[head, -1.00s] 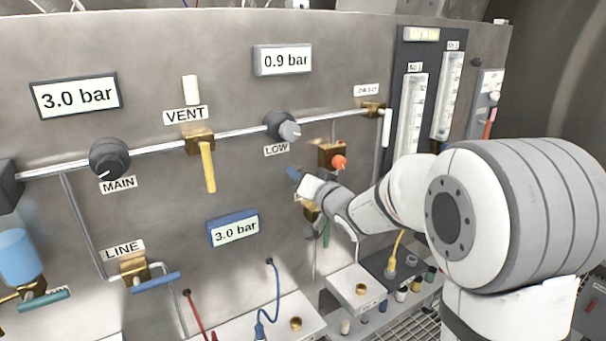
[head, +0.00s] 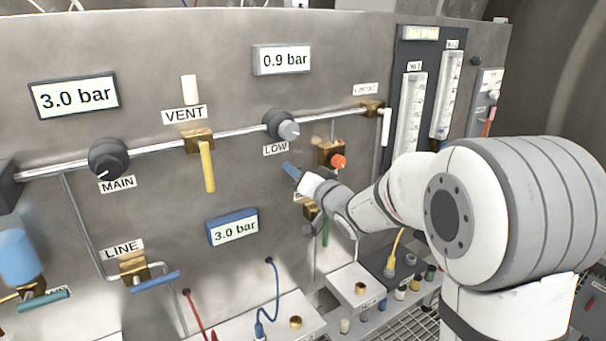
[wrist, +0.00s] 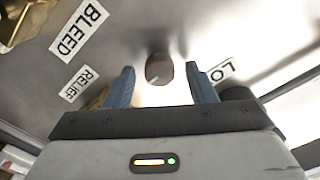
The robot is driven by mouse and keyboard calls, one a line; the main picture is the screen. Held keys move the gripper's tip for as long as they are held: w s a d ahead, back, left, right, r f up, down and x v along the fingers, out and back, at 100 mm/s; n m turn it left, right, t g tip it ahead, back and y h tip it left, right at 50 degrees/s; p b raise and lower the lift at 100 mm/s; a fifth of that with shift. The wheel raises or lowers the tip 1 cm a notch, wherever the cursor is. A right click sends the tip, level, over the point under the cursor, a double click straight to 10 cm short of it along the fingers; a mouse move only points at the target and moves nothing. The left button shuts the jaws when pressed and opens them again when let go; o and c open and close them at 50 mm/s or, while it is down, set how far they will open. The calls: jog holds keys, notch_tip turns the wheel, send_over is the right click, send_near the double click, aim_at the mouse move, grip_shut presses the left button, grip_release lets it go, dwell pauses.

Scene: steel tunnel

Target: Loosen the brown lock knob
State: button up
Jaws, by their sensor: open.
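In the wrist view a small brown knob (wrist: 158,69) with a pale mark stands on the steel panel. It appears between the tips of my gripper's two blue fingers (wrist: 160,75), which are apart with clear gaps on both sides. I cannot tell how far the tips are from the knob in depth. In the head view my gripper (head: 291,170) is close to the panel, below the LOW knob (head: 281,126) and left of an orange-red knob (head: 338,161). I cannot make out the brown knob for certain there.
BLEED (wrist: 80,30) and RELIEF (wrist: 78,84) labels lie left in the wrist view. The yellow VENT handle (head: 208,167) hangs left of my gripper. A blue-framed 3.0 bar display (head: 233,229) is below left. The panel between them is bare.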

jog(key=b+v, duration=0.1)
jog(key=v, duration=0.6)
jog(key=shift+s+d+b, duration=0.25)
jog(key=shift+s+b, duration=0.1)
jog(key=shift+d, duration=0.1)
jog(key=s+d+f+m+g+h, duration=0.1)
jog(key=s+d+f+g+h, duration=0.1)
jog(key=s+d+f+h, duration=0.25)
jog(key=s+d+f+m+g+h, duration=0.1)
jog(key=s+d+h, duration=0.2)
jog(key=d+h, duration=0.35)
jog(key=s+d+f+n+g, duration=0.1)
jog(key=s+f+g, duration=0.2)
jog(key=s, duration=0.7)
jog(key=s+d+f+n+g+y, duration=0.1)
jog(key=s+f+g, duration=0.3)
jog(key=s, duration=0.7)
jog(key=shift+d+g, duration=0.7)
jog(key=shift+g, duration=0.3)
